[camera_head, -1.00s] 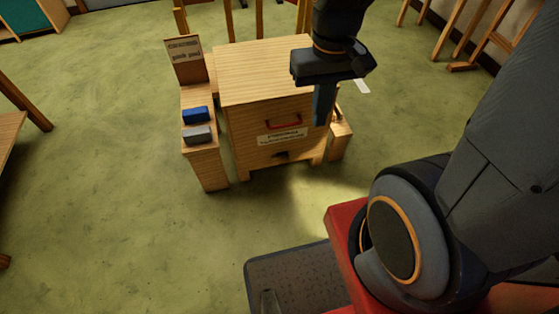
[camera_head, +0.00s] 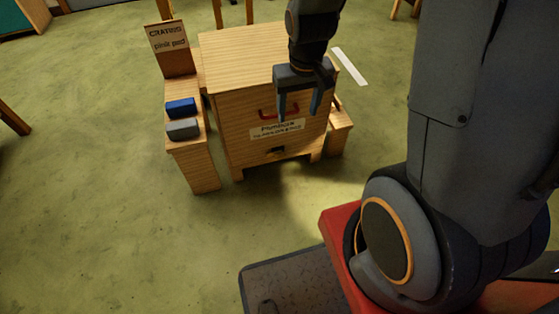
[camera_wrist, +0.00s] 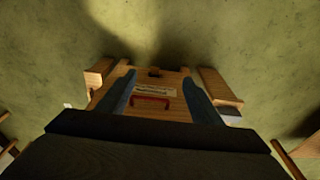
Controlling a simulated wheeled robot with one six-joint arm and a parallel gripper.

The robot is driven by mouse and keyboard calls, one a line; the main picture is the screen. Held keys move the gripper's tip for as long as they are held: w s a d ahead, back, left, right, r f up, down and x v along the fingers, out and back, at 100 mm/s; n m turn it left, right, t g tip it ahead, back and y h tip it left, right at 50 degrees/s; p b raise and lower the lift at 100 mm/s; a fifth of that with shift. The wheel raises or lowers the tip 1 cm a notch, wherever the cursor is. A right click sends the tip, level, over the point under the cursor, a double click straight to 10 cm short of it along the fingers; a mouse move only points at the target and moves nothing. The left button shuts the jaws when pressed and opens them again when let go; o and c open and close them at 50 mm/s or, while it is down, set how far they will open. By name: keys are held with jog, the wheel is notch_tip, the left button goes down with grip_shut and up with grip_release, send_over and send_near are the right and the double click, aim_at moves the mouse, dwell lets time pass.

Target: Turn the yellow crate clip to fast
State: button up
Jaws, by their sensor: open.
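The wooden crate (camera_head: 228,110) stands on the green floor, with a red handle (camera_head: 264,112) and a white label (camera_head: 277,129) on its front. A small dark fitting (camera_head: 277,150) sits low on the front; its details are too small to tell. I cannot make out a yellow clip in either view. My gripper (camera_head: 298,112) is open and empty, fingers pointing down, in front of the crate's upper right front in the head view. In the wrist view the crate front, with its red handle (camera_wrist: 150,101), shows between my gripper's fingers (camera_wrist: 160,104).
A side stand (camera_head: 192,160) at the crate's left holds a blue block (camera_head: 181,107), a grey block (camera_head: 183,128) and a sign (camera_head: 170,47). A lower wooden ledge (camera_head: 341,128) is at its right. A white strip (camera_head: 349,66) lies behind. Floor in front is clear.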

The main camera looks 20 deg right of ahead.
jog(key=w+f+t+b, duration=0.1)
jog(key=w+f+b, duration=0.4)
jog(key=f, duration=0.5)
jog(key=w+f+b, duration=0.5)
jog(key=f, duration=0.5)
jog(key=t+b, duration=0.2)
jog(key=b, duration=0.7)
send_near(280, 156)
jog(key=shift+b+x, duration=1.45)
jog(key=shift+x, duration=2.15)
jog(key=shift+s, duration=0.1)
jog(key=c, duration=1.1)
